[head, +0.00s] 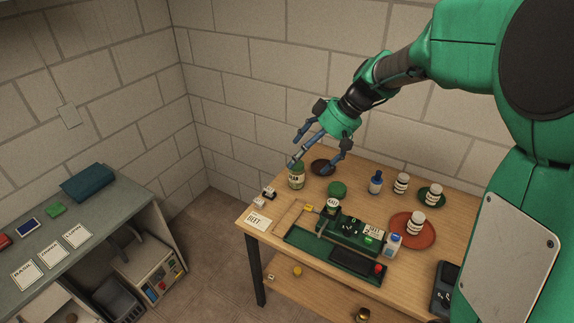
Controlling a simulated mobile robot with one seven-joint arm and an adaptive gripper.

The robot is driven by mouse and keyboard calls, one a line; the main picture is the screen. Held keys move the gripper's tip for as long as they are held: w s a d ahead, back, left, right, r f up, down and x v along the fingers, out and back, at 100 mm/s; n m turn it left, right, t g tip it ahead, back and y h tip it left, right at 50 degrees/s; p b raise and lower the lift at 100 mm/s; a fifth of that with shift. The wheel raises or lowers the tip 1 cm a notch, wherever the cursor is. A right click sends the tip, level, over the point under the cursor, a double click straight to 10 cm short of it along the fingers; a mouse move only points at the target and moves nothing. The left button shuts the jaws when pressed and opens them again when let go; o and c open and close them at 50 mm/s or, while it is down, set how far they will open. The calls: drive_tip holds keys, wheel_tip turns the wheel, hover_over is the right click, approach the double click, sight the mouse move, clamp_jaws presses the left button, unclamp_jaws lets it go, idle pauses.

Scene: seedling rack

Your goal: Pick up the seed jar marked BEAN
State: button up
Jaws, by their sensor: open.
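A jar with a green lid and a pale label (296,180) stands upright near the left back edge of the wooden table (452,222). Its label seems to end in "AN", but the print is too small to read surely. My gripper (310,168) is open and empty above the back left of the table. Its left finger overlaps the jar's lid in the head view; I cannot tell whether they touch. Another labelled jar (333,207) stands at the green rack (303,238), its lettering unclear.
A dark saucer (322,165) lies behind the gripper. A green round object (338,188), a blue bottle (375,184) and several white bottles stand to the right, one on a terracotta saucer (402,237). A card (257,219) lies at the left corner. A grey bench (105,213) stands left.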

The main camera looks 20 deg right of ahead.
drive_tip(key=w+d+f+n+t+y, duration=0.1)
drive_tip(key=w+d+f+n+y, duration=0.1)
drive_tip(key=w+d+f, duration=0.35)
drive_tip(key=w+d+f+n+y, duration=0.1)
drive_tip(key=w+d+f+y, duration=0.15)
drive_tip(key=w+f, duration=0.5)
drive_tip(key=n+t+y, duration=0.2)
drive_tip(key=t, duration=0.1)
approach(298, 171)
drive_tip(key=w+d+f, duration=0.2)
drive_tip(key=d, duration=0.2)
drive_tip(key=shift+d+r, duration=0.2)
drive_tip(key=shift+d, duration=0.05)
drive_tip(key=shift+w, duration=0.1)
drive_tip(key=shift+h, duration=0.25)
drive_tip(key=shift+b+x, duration=0.3)
drive_tip(key=shift+x, duration=4.05)
drive_tip(key=shift+x, duration=2.6)
drive_tip(key=shift+r, duration=0.1)
drive_tip(key=shift+c, duration=0.5)
